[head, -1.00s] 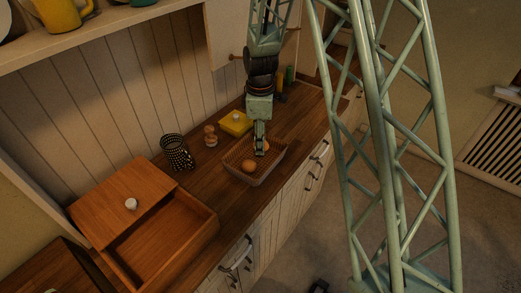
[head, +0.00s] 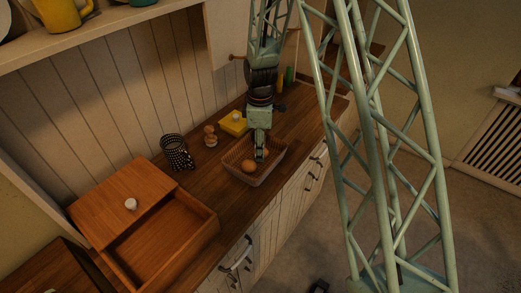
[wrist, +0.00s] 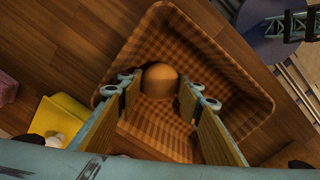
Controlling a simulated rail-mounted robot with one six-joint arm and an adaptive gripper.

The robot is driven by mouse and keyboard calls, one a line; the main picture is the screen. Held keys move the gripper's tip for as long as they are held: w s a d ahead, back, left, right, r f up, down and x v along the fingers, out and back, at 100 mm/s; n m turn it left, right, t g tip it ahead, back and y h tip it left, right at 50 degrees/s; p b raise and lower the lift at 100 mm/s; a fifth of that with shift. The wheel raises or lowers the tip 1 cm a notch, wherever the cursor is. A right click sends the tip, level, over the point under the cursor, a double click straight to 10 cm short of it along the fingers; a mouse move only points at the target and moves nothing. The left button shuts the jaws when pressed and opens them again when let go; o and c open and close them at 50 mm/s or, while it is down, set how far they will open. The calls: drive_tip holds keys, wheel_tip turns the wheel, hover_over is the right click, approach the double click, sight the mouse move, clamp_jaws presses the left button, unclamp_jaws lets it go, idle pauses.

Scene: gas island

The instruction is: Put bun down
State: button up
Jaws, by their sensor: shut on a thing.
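The round brown bun (head: 249,166) is in the woven basket (head: 270,176) on the wooden counter. My gripper (head: 260,158) reaches down into the basket beside the bun in the head view. In the wrist view the bun (wrist: 159,80) lies between the two fingertips of my gripper (wrist: 160,89), which is shut on it. The checkered inside of the basket (wrist: 203,55) surrounds bun and fingertips. The underside of the bun is hidden, so I cannot tell whether it touches the basket floor.
Left of the basket stand a small wooden figure (head: 210,137), a black mesh cup (head: 177,153) and a wooden box with an open tray (head: 165,235). A yellow object (head: 234,123) sits behind the basket. The counter's front edge is close to the basket.

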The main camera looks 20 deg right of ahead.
drive_tip(key=shift+f, duration=0.2)
drive_tip(key=o, duration=0.6)
drive_tip(key=shift+r, duration=0.25)
wheel_tip(320, 180, up, 12)
drive_tip(key=shift+s+f, duration=0.1)
idle(0.6)
idle(0.7)
